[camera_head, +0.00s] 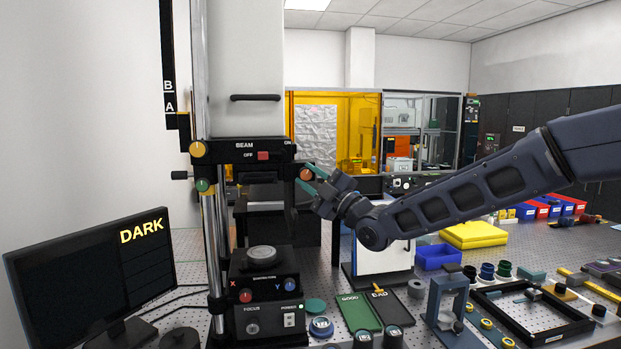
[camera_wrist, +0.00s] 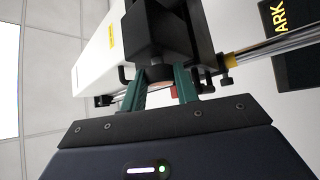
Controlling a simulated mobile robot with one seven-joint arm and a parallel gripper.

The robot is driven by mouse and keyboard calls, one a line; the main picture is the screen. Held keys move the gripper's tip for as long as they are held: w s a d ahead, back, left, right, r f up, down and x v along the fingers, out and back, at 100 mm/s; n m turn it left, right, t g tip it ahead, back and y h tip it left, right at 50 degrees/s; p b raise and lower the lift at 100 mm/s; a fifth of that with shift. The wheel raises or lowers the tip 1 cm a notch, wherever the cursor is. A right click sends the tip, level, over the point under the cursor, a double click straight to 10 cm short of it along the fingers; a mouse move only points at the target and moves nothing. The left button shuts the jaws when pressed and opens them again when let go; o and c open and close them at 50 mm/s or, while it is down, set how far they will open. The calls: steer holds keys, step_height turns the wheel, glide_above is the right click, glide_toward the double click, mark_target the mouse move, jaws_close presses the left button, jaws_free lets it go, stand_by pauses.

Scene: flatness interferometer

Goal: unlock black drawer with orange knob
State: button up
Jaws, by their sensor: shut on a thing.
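The orange knob (camera_head: 306,174) sits at the right end of the black BEAM unit (camera_head: 222,150) on the tall instrument. My gripper (camera_head: 314,175), with green fingers, is at this knob from the right and is shut on it. In the wrist view my gripper (camera_wrist: 160,88) has its two green fingers on either side of the knob, and only a sliver of orange shows between them. A black drawer-like block (camera_head: 258,177) is under the BEAM panel; I cannot tell whether it is locked.
A red button (camera_head: 263,156) is on the BEAM panel. A monitor (camera_head: 90,270) reads DARK. Trays, lens parts and a black frame (camera_head: 530,310) crowd the table below my arm.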

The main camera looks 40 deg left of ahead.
steer(key=m+t, duration=0.2)
steer(key=m, duration=0.1)
steer(key=m+t+y, duration=0.1)
steer(key=m+t, duration=0.5)
steer(key=m, duration=0.1)
steer(key=shift+s+a+f, duration=0.2)
steer(key=shift+f, duration=0.15)
steer(key=m+t+h, duration=0.2)
steer(key=m+t, duration=0.1)
steer(key=m, duration=0.2)
steer(key=m+t+h, duration=0.3)
steer(key=m+t, duration=0.1)
steer(key=m+t+h, duration=0.2)
steer(key=m+t, duration=0.2)
steer(key=m, duration=0.1)
steer(key=shift+s+a+m, duration=0.2)
steer(key=shift+m, duration=0.1)
steer(key=shift+m+t+h, duration=0.3)
steer(key=shift+m+h, duration=0.1)
steer(key=o, duration=1)
steer(key=shift+c, duration=0.2)
steer(key=shift+r, duration=0.1)
steer(key=v, duration=1.1)
steer(key=shift+w, duration=0.1)
